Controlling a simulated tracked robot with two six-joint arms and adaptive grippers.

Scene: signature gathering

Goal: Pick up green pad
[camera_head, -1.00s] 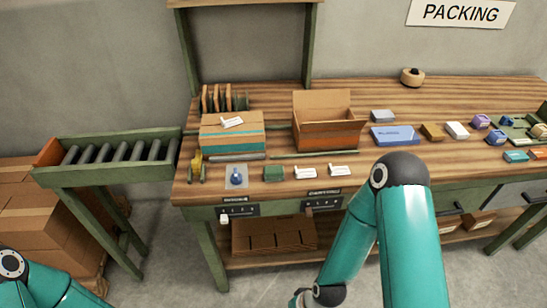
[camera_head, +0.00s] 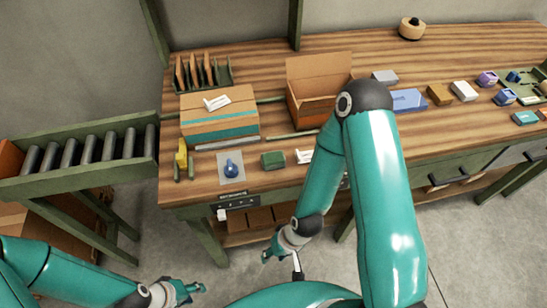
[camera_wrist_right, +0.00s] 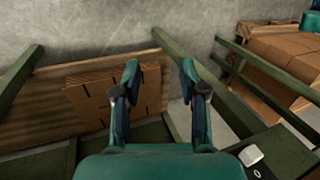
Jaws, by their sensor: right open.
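The green pad (camera_head: 273,160) is a small dark green block lying near the front edge of the workbench. My right gripper (camera_head: 281,268) hangs in front of the bench, below and apart from the pad. In the right wrist view its two fingers (camera_wrist_right: 160,75) are parted with nothing between them. My left gripper (camera_head: 188,291) is low at the bottom left, away from the bench; its jaws are too small to judge.
A closed carton (camera_head: 221,128) stands behind the pad, and an open carton (camera_head: 308,105) is to its right. A roller conveyor (camera_head: 85,165) adjoins the bench on the left. The bench's front edge and lower shelf lie near my right gripper.

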